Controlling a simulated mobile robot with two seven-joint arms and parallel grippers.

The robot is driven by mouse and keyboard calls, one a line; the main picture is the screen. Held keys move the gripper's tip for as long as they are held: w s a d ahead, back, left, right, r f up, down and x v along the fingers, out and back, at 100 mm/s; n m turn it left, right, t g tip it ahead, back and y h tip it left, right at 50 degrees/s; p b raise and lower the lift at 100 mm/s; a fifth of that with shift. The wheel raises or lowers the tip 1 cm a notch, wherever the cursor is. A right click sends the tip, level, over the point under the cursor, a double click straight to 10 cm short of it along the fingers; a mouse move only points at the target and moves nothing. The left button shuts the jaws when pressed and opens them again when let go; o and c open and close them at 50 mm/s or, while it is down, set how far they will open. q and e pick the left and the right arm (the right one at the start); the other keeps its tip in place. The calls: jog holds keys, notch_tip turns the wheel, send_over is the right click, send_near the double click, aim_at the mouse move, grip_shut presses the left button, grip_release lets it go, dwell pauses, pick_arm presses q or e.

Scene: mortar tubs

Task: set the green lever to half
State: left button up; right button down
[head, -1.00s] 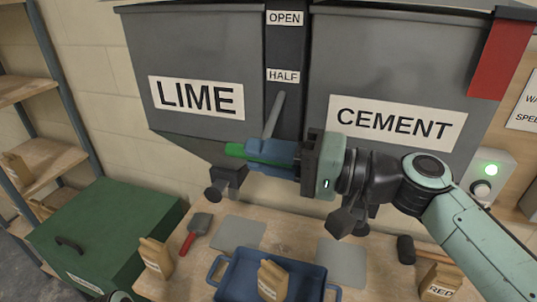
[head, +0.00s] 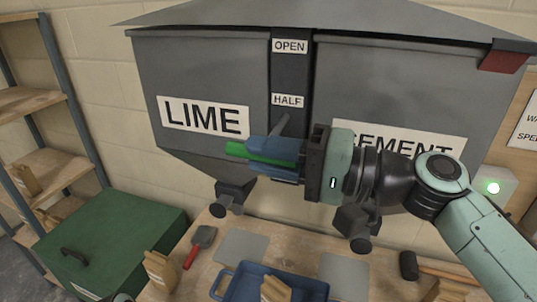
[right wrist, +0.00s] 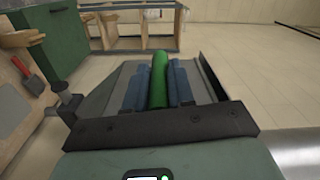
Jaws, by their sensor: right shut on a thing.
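The green lever grip (head: 243,150) shows in front of the dark strip between the LIME and CEMENT bins. It lies sideways, below the HALF label (head: 288,101). A short grey rod (head: 283,124) shows just above it, its top a little below that label. The OPEN label (head: 290,46) is higher up. My right gripper (head: 262,158) is shut on the green grip, its blue fingers above and below it. In the right wrist view the green grip (right wrist: 159,80) lies between the blue fingers.
The LIME bin (head: 190,75) and CEMENT bin (head: 400,75) stand behind; my right arm partly covers the CEMENT label. Below are a wooden bench with a blue tray (head: 225,284), a red-handled trowel (head: 198,246) and bags. A green chest (head: 110,225) stands left.

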jog(key=c, duration=1)
grip_release()
jog(key=shift+o, duration=0.2)
pick_arm(q)
jog(key=s+f+b, duration=0.2)
jog(key=shift+f, duration=0.3)
pick_arm(e)
jog(key=v, duration=1.3)
jog(key=shift+d, duration=0.2)
jog(key=shift+s, duration=0.1)
